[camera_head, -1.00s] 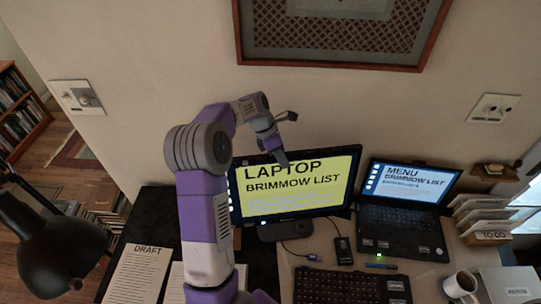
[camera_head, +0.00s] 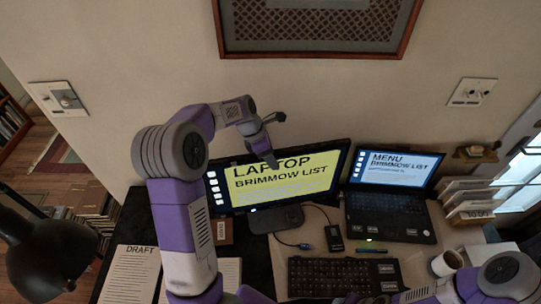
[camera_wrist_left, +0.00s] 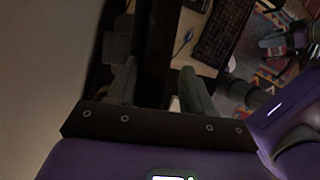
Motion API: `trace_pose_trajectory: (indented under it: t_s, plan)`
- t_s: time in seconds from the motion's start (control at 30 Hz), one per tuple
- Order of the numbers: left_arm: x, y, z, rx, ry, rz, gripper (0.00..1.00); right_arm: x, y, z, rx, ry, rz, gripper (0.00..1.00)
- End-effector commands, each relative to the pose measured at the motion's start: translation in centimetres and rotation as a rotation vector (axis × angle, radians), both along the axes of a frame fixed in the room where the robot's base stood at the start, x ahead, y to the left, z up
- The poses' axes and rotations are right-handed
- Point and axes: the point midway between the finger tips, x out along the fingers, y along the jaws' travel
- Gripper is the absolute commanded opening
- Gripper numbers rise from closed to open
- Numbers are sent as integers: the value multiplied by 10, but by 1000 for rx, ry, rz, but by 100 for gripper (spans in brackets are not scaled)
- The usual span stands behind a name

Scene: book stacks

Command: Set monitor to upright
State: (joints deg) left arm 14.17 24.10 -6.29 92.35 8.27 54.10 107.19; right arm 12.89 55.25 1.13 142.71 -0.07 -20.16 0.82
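The monitor (camera_head: 300,170) stands on the desk with a yellow screen reading "LAPTOP BRIMMOW LIST". I cannot tell exactly how far it leans. Its dark stand base (camera_head: 276,220) rests on the desk. My left gripper (camera_head: 271,138) is at the monitor's top edge, with one finger in front of the screen and the other behind. In the left wrist view, my gripper's fingers (camera_wrist_left: 157,88) are apart, with the dark monitor edge (camera_wrist_left: 154,45) between them and gaps visible beside it. My right arm shows at the lower right; its gripper cannot be made out.
An open laptop (camera_head: 390,215) stands right of the monitor. A keyboard (camera_head: 330,272) and a mug (camera_head: 446,263) are in front. Papers (camera_head: 130,275) lie at left. A black lamp (camera_head: 45,250) is at far left, and trays (camera_head: 468,200) stand at right. The wall is close behind.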

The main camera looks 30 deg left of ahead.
Motion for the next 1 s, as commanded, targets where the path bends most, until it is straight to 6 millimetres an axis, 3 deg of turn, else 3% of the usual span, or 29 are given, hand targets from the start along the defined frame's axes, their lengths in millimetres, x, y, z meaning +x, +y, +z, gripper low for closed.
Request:
trace_pose_trajectory:
  t_s: [0.23, 0.63, 1.0]
  plan:
    - [-1, 4, 10, 3, -5, 0, 51, 0, 0, 0, 0, 0, 0, 43]
    - [-13, 24, 65, 2, -4, 0, 51, 0, 0, 1, 0, 0, 0, 43]
    - [-15, 25, 70, 1, -1, -1, 51, 0, 0, 1, 0, 0, 0, 43]
